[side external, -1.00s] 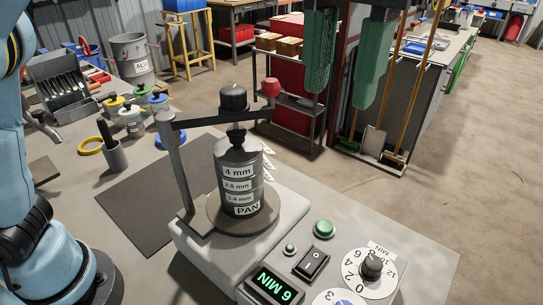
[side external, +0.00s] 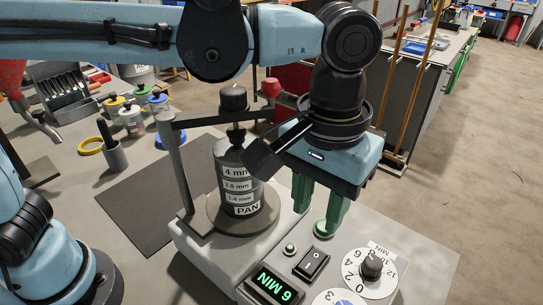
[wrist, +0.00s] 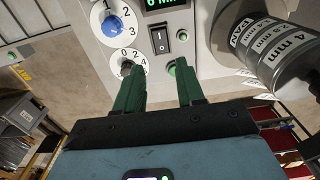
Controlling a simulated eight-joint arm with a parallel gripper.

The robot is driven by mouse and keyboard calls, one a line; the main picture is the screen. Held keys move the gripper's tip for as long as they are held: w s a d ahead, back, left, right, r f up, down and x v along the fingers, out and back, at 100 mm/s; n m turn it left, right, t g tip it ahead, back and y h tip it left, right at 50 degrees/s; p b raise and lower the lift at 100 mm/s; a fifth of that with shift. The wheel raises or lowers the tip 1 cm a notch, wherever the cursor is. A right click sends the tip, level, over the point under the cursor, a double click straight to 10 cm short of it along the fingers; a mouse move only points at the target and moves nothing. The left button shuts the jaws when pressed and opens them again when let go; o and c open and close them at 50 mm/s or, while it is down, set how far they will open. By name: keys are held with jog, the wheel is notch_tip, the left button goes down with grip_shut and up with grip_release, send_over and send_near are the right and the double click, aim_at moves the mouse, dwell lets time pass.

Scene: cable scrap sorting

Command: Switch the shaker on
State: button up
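The shaker (side external: 205,262) has a control panel at its front right. On it are a black rocker switch (side external: 312,263), a small green button or lamp (side external: 290,249), a larger green button (side external: 320,228) and a lit display (side external: 272,286) reading 6 MIN. I cannot tell the rocker's position. My gripper (side external: 314,220) points down over the panel's back, its two green fingers apart and empty. One finger partly covers the larger green button; contact is unclear. In the wrist view, the rocker switch (wrist: 159,41) shows beyond the fingertips, between their lines.
A sieve stack (side external: 236,185) marked 4 mm to PAN stands clamped on the shaker, close left of my gripper. Two dials, one with a black knob (side external: 371,266), sit right of the switch.

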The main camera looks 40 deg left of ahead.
aim_at(309, 264)
notch_tip(309, 264, down, 12)
jog(key=shift+r, duration=0.1)
dwell(0.5)
